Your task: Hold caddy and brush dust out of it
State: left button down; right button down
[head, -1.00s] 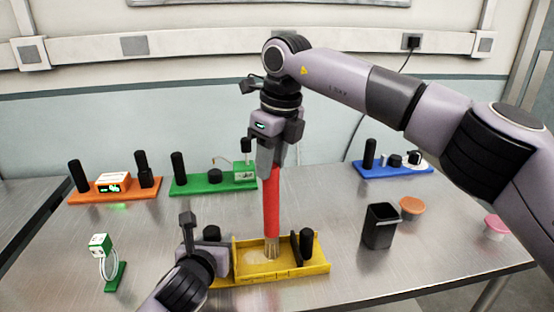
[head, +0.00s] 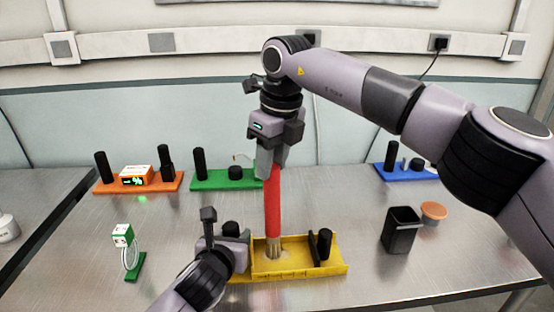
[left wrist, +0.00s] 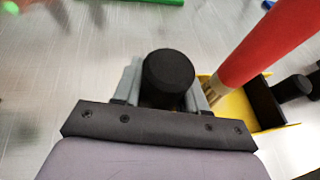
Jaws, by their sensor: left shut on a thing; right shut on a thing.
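The yellow caddy (head: 300,272) lies on the table at the front, with a black knob (head: 231,229) at its left end and another black post (head: 325,243) at its right. My left gripper (head: 236,247) is shut on the left knob, which shows between its fingers in the left wrist view (left wrist: 168,75). My right gripper (head: 271,160) is shut on the red handle of the brush (head: 272,205), held upright. The bristles (head: 274,247) are down inside the left part of the caddy. A pale dust patch lies around them; its extent is partly hidden.
A black bin (head: 401,231) and an orange-lidded tub (head: 434,211) stand to the right. Orange (head: 110,188), green (head: 222,186) and blue (head: 402,176) modules line the back. A small green stand (head: 135,266) is at front left. The table between is clear.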

jog(key=shift+s+a+f, duration=0.1)
jog(key=shift+a, duration=1.1)
jog(key=shift+d, duration=0.15)
jog(key=shift+d+r, duration=0.25)
jog(key=shift+d, duration=0.75)
jog(key=shift+s+d, duration=0.65)
jog(key=shift+d, duration=2.3)
jog(key=shift+a+f, duration=0.1)
jog(key=shift+a, duration=1.9)
jog(key=a, duration=0.3)
jog(key=shift+a+f, duration=0.1)
jog(key=shift+a, duration=0.3)
jog(key=shift+d, duration=0.1)
